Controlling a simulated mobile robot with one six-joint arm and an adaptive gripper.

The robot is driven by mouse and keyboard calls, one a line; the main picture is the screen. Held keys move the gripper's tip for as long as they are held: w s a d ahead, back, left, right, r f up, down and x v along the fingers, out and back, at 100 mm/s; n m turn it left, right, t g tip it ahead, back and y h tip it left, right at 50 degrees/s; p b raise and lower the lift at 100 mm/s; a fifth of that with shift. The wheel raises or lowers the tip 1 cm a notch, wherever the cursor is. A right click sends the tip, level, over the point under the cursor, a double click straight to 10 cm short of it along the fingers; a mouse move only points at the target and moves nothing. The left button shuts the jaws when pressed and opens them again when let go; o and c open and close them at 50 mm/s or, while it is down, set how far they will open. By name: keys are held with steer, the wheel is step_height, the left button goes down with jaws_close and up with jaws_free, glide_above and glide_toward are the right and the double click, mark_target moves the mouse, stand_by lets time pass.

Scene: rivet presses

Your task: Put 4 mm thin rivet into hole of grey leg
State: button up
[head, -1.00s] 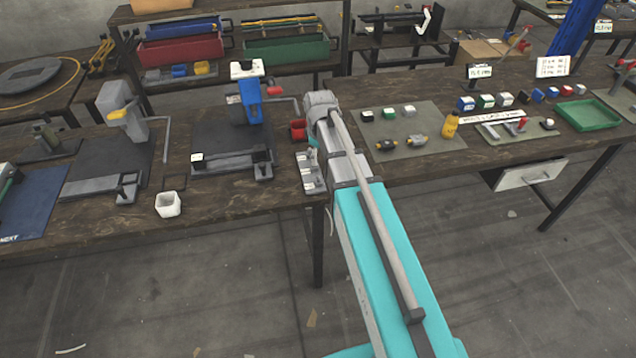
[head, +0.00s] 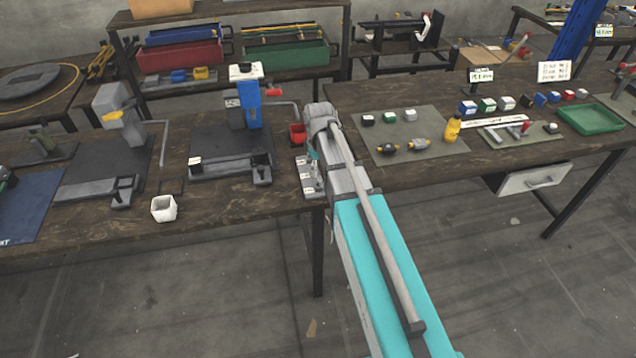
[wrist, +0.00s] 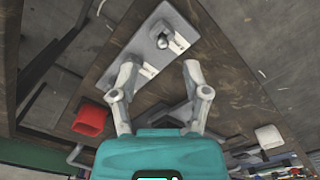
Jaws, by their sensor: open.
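My gripper (wrist: 160,70) is open, with its two fingers apart and nothing seen between the tips. In the wrist view, a pale grey stand (wrist: 178,18) with white labels lies beyond and below the fingertips. A round shiny metal piece (wrist: 163,40) sits on it; I cannot tell whether it is a rivet. The stand (head: 308,188) also shows in the head view at the bench edge, partly behind my arm. My gripper is mostly hidden there. I cannot make out the 4 mm thin rivet or the grey leg with its hole for certain.
A red bin (wrist: 90,121) is left of my gripper in the wrist view. A blue press (head: 248,105) and a grey press (head: 112,100) stand left of my arm. Small boxes and a green tray (head: 590,119) are right.

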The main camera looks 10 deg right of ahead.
mark_target(318, 180)
steer(key=shift+a+f+b, duration=0.15)
steer(key=shift+f+b, duration=2.45)
jaws_close()
